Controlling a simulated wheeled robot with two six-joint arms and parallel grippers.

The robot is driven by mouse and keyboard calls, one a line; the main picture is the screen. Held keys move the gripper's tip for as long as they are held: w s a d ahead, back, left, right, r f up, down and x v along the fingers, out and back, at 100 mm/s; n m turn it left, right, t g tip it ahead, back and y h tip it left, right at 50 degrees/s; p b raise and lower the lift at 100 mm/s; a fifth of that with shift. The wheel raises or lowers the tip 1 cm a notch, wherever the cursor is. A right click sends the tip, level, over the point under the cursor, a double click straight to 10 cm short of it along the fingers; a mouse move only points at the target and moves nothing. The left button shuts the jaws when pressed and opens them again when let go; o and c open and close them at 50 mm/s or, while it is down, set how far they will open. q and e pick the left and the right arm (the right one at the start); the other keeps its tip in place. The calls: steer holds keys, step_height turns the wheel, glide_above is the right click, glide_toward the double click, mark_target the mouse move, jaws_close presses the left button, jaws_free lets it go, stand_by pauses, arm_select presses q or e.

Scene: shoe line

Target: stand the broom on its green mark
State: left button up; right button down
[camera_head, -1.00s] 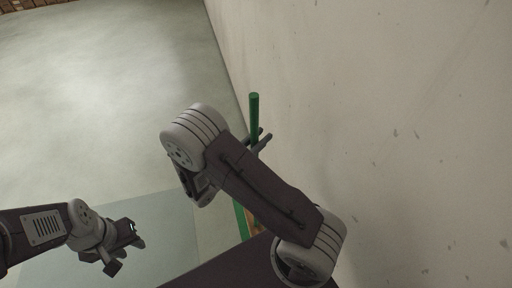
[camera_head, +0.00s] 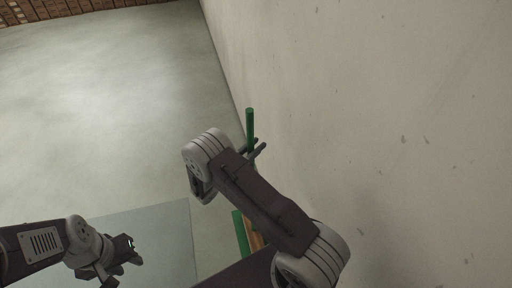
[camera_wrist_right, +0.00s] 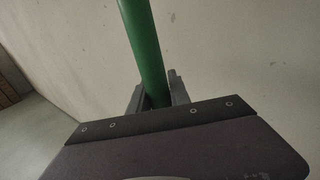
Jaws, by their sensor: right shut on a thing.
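The broom's green handle (camera_head: 250,124) rises beside the wall in the head view. My right gripper (camera_head: 257,148) is shut on it, below the handle's top end. In the right wrist view the green handle (camera_wrist_right: 145,45) runs between the two dark fingers of my right gripper (camera_wrist_right: 156,93). A green patch (camera_head: 239,230), apparently the mark, shows on the floor beside a tan piece (camera_head: 256,243) that may be the broom head. My arm hides the lower handle, so I cannot tell how they meet. My left gripper (camera_head: 130,258) is low at the left, away from the broom.
A pale wall (camera_head: 380,110) stands close on the right of the broom and my right arm. The grey floor (camera_head: 110,100) is open to the left. A bluish floor area (camera_head: 150,225) lies near my left gripper. Brick-like brown surfaces (camera_head: 60,8) show at the far top left.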

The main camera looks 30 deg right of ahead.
steer(key=shift+f, duration=0.15)
steer(key=c, duration=1.2)
jaws_free()
steer(key=shift+s, duration=0.1)
